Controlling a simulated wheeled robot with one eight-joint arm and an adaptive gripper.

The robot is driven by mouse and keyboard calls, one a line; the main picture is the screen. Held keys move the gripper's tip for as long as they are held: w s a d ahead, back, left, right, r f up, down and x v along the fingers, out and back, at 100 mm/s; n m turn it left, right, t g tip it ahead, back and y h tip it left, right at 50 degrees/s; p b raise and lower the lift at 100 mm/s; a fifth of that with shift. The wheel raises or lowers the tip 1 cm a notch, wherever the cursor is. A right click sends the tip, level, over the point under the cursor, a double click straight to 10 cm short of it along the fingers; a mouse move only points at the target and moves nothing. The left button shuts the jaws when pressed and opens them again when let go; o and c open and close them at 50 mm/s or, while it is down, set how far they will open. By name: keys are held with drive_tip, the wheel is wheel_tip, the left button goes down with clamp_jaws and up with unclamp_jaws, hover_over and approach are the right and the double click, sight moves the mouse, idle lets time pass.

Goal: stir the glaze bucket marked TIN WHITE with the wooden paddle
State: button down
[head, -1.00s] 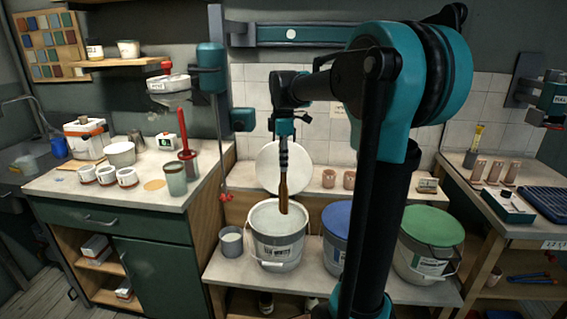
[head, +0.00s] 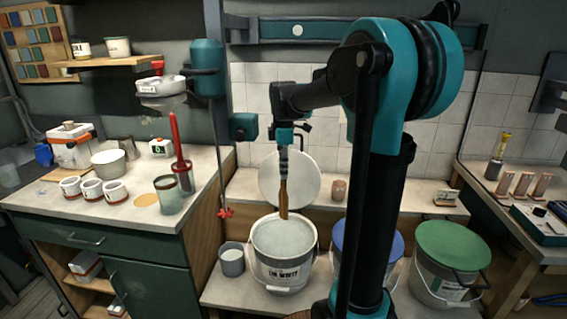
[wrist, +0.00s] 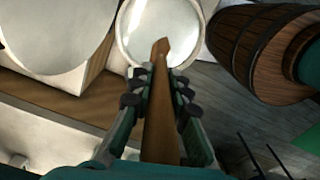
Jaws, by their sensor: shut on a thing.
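The bucket marked TIN WHITE (head: 283,273) stands open on the low bench, filled with pale glaze (head: 283,238). My gripper (head: 284,153) is above the bucket, shut on the wooden paddle (head: 284,195), which hangs nearly upright. In the head view the paddle's lower end overlaps the far part of the bucket opening; whether it touches the glaze I cannot tell. In the wrist view the paddle (wrist: 160,105) runs between the fingers of my gripper (wrist: 160,90), its far end over the round opening of a pale container. A white round lid (head: 290,177) leans behind the bucket.
A small grey cup (head: 231,261) stands close left of the bucket. A blue-lidded bucket (head: 345,240), partly hidden by my arm, and a green-lidded bucket (head: 446,247) stand to the right. A red-tipped mixer rod (head: 225,212) hangs behind left.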

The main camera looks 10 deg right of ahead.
sight(284, 210)
drive_tip(key=shift+f, duration=8.3)
drive_tip(key=shift+s, duration=0.15)
